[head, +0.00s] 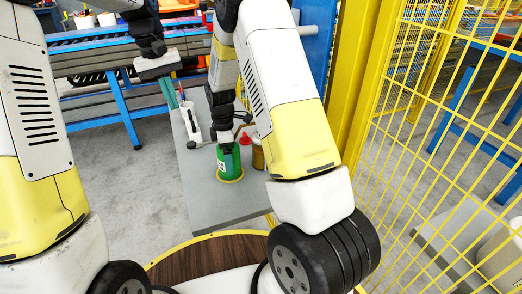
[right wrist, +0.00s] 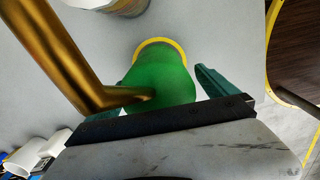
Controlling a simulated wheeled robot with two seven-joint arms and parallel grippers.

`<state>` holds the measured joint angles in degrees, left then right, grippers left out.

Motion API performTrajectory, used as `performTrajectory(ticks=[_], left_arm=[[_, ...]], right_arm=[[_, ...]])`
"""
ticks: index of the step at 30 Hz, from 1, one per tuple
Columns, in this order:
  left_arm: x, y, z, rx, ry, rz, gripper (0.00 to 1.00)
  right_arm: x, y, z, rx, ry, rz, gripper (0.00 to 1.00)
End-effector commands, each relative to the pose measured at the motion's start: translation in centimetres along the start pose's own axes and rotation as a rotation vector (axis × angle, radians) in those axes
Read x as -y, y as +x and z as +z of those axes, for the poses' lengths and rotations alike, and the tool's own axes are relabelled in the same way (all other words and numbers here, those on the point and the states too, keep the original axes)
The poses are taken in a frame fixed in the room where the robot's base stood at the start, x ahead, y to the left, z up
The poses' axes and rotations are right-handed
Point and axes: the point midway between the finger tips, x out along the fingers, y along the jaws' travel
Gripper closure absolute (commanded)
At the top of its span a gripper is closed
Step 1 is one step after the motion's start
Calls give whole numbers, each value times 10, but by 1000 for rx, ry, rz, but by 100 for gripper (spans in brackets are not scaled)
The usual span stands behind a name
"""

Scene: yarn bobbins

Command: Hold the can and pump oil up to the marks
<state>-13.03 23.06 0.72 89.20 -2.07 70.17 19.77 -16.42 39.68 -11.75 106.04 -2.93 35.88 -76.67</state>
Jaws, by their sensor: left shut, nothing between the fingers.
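A green can (head: 229,163) with a yellow base stands on the grey bench, below my right arm. In the right wrist view the green can (right wrist: 160,72) sits between the teal fingers of my right gripper (right wrist: 158,84). A gap shows between the can and the right-hand finger; the other finger is largely hidden behind a golden spout (right wrist: 82,62). I see no oil level or marks. My left gripper (head: 169,94) is shut and empty, above the far left of the bench, apart from the can.
An amber jar (head: 258,154) and a red-topped item (head: 245,139) stand close to the can. A white fixture (head: 190,121) lies along the left bench edge. The near grey bench top (head: 220,207) is clear. A yellow mesh fence (head: 440,120) stands right.

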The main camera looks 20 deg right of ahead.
Motion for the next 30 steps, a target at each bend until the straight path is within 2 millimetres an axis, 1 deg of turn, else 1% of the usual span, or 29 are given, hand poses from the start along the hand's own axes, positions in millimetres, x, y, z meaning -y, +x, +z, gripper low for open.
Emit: performTrajectory(ticks=[7,11,14,21,24,27,30], left_arm=[[0,0,0,0,0,0,100],[0,0,0,0,0,0,100],[0,0,0,0,0,0,100],[0,0,0,0,0,0,100],[0,0,0,0,0,0,100],[0,0,0,0,0,0,100],[0,0,0,0,0,0,100]], right_arm=[[-1,-2,0,-1,0,2,4],[-1,-12,-1,-2,-1,4,4],[-2,-29,-1,-3,-1,6,4],[-2,-81,0,-2,0,5,4],[-1,-98,0,-2,1,4,4],[-1,-111,0,-2,1,3,4],[0,-117,0,0,1,1,4]])
